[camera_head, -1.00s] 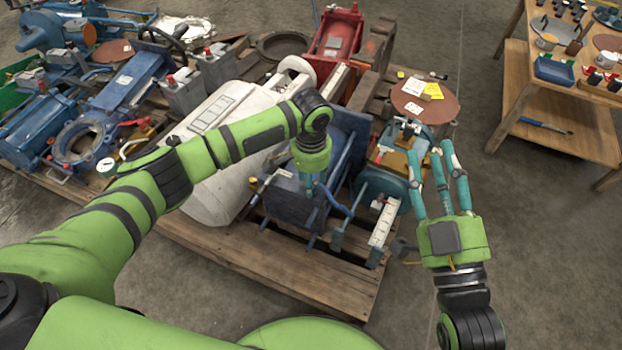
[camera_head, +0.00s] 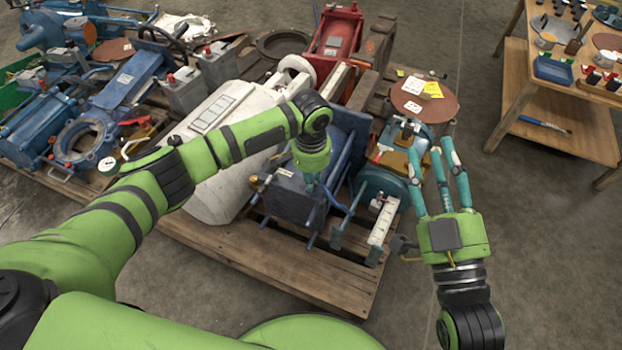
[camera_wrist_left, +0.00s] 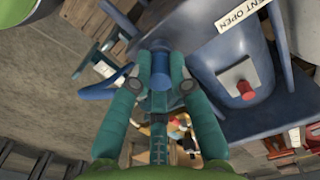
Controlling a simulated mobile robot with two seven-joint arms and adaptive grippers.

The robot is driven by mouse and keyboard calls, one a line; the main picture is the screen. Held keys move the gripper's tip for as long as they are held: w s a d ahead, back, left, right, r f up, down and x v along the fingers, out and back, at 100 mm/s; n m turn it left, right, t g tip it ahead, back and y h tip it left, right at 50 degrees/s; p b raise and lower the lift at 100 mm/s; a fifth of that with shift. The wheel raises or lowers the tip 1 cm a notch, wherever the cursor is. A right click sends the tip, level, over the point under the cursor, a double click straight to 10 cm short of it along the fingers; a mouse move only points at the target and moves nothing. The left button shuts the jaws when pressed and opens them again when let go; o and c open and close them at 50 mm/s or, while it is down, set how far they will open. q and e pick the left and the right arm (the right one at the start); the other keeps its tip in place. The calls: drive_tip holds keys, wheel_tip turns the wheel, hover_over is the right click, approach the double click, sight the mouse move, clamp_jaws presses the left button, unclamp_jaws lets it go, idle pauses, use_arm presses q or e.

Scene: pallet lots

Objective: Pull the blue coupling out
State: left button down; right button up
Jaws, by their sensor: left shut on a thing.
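The blue coupling (camera_wrist_left: 160,68) is a short blue cylinder at the upper middle of the left wrist view. My left gripper (camera_wrist_left: 158,82) has its teal fingers on either side of it and is shut on it. In the head view my left gripper (camera_head: 309,185) points down at the blue machine (camera_head: 290,200) with a plate-like housing; the coupling is mostly hidden there. A curved blue handle or hose (camera_wrist_left: 105,88) runs out left of the coupling. My right gripper (camera_head: 434,150) is open and empty, its fingers spread over the right edge of the pallet.
A wooden bench (camera_head: 545,90) stands at right. Concrete floor is free in front and at right.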

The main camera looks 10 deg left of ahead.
use_arm(q)
drive_tip(key=shift+r+p, duration=3)
drive_tip(key=shift+p, duration=0.95)
